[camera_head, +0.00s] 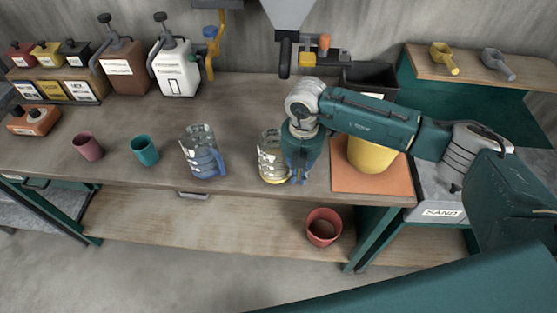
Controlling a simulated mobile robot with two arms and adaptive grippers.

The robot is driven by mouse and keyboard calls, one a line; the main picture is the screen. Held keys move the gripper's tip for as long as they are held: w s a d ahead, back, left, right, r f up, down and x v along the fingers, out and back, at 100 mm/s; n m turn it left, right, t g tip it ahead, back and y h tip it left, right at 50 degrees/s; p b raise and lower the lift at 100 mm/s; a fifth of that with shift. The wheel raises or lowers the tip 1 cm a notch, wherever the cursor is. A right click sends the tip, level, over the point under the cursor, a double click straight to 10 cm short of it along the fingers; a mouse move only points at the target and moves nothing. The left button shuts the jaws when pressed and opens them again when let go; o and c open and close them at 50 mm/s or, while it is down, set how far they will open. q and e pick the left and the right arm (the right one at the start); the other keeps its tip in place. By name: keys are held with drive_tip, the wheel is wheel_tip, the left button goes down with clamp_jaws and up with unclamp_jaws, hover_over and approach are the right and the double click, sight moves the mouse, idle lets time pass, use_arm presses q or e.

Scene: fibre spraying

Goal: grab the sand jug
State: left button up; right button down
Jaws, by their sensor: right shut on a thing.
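A clear jug with a yellow base (268,160), which I take for the sand jug, stands upright near the front edge of the workbench. My right gripper (298,174) points down at its right side and is shut on it, apparently at the handle, which the gripper mostly hides. The jug appears to rest on the bench. A second clear jug with a blue handle and base (202,155) stands to its left, apart from the gripper. My left gripper is not in view.
A teal cup (145,151) and a dark pink cup (88,147) stand farther left. A yellow bucket (369,156) on an orange mat (350,181) is behind my right arm. A bin labelled SAND (440,213) is at the right. A red pot (323,228) sits on the lower shelf.

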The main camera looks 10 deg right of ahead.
drive_tip(key=shift+w+r, duration=0.1)
drive_tip(key=shift+r, duration=0.2)
